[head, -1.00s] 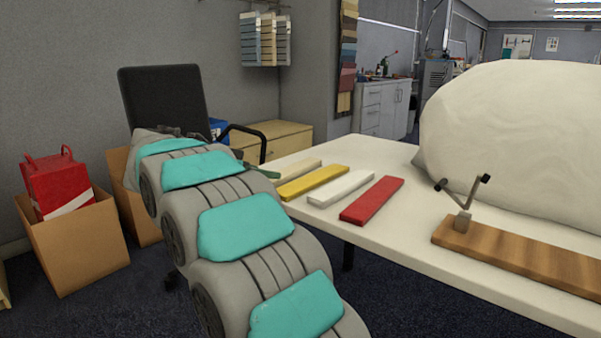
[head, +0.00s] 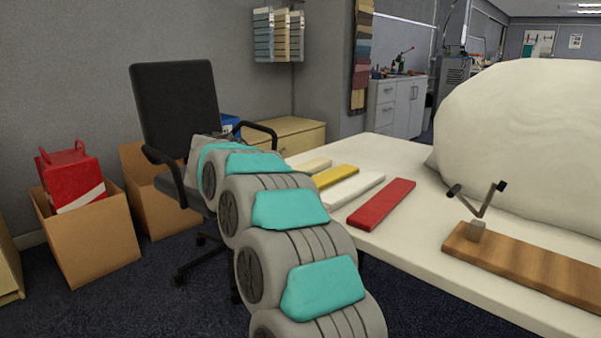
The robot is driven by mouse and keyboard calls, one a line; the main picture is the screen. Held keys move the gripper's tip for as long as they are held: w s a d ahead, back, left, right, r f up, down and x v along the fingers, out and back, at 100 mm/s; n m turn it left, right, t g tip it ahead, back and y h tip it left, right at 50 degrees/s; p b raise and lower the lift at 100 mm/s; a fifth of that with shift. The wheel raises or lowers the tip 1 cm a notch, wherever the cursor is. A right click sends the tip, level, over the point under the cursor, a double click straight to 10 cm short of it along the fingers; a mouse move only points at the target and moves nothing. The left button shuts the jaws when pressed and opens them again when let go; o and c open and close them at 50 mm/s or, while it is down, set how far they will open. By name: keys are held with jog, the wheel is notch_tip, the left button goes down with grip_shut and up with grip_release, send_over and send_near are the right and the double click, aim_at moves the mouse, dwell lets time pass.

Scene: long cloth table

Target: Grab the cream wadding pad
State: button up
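The cream pad (head: 309,166) is a flat strip lying at the far left end of the row of pads on the table. My arm partly covers its near left end. A yellow pad (head: 335,177), a white pad (head: 353,190) and a red pad (head: 382,204) lie beside it in a row, apart from one another. My grey and teal arm reaches away from me along the table's left edge. My gripper is hidden behind the arm's far links, so its fingers cannot be seen.
The pale table (head: 428,262) bears a big off-white bulky mass (head: 530,140) at right and a wooden board (head: 525,265) with a small forked metal fitting (head: 478,212). A black office chair (head: 175,105) and cardboard boxes (head: 90,245) stand left of the table.

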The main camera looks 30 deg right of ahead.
jog(key=c, duration=1.1)
